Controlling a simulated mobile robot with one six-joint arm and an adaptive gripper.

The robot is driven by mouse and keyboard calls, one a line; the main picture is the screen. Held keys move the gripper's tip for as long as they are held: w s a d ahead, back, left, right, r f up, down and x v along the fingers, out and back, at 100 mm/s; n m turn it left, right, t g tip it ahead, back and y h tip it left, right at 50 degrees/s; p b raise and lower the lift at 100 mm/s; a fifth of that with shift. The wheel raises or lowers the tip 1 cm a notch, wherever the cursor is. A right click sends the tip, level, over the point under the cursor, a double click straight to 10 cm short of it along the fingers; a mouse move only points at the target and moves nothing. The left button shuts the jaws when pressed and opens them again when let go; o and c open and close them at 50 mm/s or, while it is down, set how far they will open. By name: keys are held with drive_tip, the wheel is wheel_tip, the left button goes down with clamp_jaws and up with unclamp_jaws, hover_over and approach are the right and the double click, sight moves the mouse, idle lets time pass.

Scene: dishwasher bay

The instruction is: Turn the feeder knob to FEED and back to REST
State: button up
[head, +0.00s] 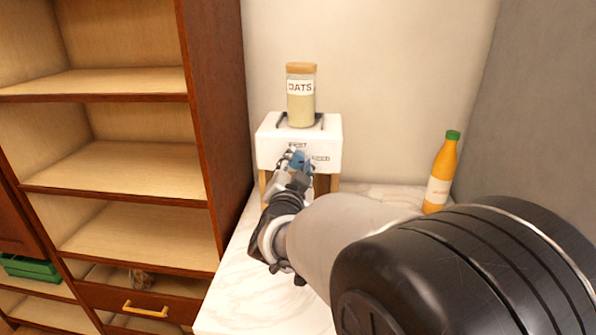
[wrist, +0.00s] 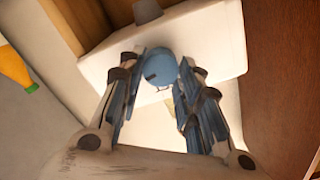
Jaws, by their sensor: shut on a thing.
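The feeder is a white box (head: 270,150) on wooden legs, with a clear OATS jar (head: 301,104) set in its top. Its front has a REST label (head: 297,146) at the top and a FEED label (head: 321,159) to the right. The blue round knob (wrist: 161,66) sits between the fingertips of my gripper (wrist: 164,78), which is shut on it. A dark mark on the knob lies at its left side in the wrist view, the side where the bottle shows. In the head view, my gripper (head: 298,168) covers part of the knob.
An orange bottle (head: 440,180) with a green cap stands to the right on the white marble counter (head: 250,290). A wooden shelf unit (head: 140,165) stands on the left, with a green box (head: 30,268) low down. A grey surface (head: 540,110) bounds the right.

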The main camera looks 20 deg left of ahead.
drive_tip(key=shift+m, duration=0.8)
drive_tip(key=shift+m, duration=0.3)
drive_tip(key=o, duration=1)
drive_tip(key=shift+o, duration=0.2)
drive_tip(key=shift+s, duration=0.1)
drive_tip(key=v, duration=1.2)
